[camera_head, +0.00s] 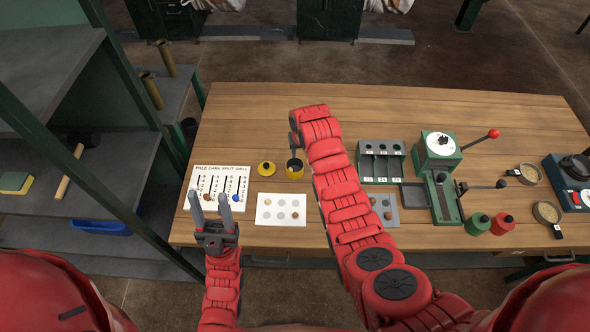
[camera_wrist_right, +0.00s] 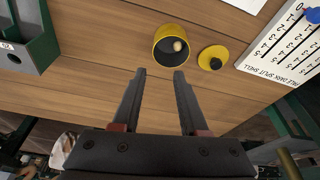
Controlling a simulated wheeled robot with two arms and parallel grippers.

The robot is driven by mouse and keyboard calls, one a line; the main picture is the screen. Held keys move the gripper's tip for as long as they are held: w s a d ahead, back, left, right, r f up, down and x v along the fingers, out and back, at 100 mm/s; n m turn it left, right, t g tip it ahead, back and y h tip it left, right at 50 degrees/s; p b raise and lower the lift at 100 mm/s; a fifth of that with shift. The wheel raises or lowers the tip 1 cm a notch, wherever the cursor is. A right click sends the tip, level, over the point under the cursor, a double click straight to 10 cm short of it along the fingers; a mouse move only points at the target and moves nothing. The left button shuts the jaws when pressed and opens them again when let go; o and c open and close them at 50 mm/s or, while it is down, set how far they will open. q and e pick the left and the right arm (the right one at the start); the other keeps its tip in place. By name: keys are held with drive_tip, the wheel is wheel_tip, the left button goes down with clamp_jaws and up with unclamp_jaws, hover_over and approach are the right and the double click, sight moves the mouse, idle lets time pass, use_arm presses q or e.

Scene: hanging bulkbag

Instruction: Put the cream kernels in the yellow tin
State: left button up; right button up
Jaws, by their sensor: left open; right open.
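The yellow tin (camera_head: 295,173) stands open on the wooden table; in the right wrist view the tin (camera_wrist_right: 158,52) holds one cream kernel (camera_wrist_right: 179,45). My right gripper (camera_head: 294,148) is open and empty, its fingers just over or beside the tin, partly covering it in the head view. The right wrist view shows both fingertips (camera_wrist_right: 160,73) apart, short of the tin's rim. A white card (camera_head: 281,225) with round spots lies in front of the tin; a brownish kernel (camera_head: 296,215) seems to sit on it. My left gripper (camera_head: 210,200) is open and empty over the tally board.
The yellow lid (camera_head: 266,168) lies left of the tin. The tally board (camera_head: 236,178) has coloured pegs. A compartment rack (camera_head: 381,146), a grey spotted plate (camera_head: 391,221) and a green press (camera_head: 438,150) stand right of my right arm. A shelf (camera_head: 60,170) is at left.

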drive_tip(key=shift+r, duration=0.1)
drive_tip(key=a+p+v, duration=0.1)
drive_tip(key=p+v, duration=0.6)
drive_tip(key=v, duration=1)
drive_tip(key=shift+d, duration=0.5)
drive_tip(key=shift+w, duration=0.15)
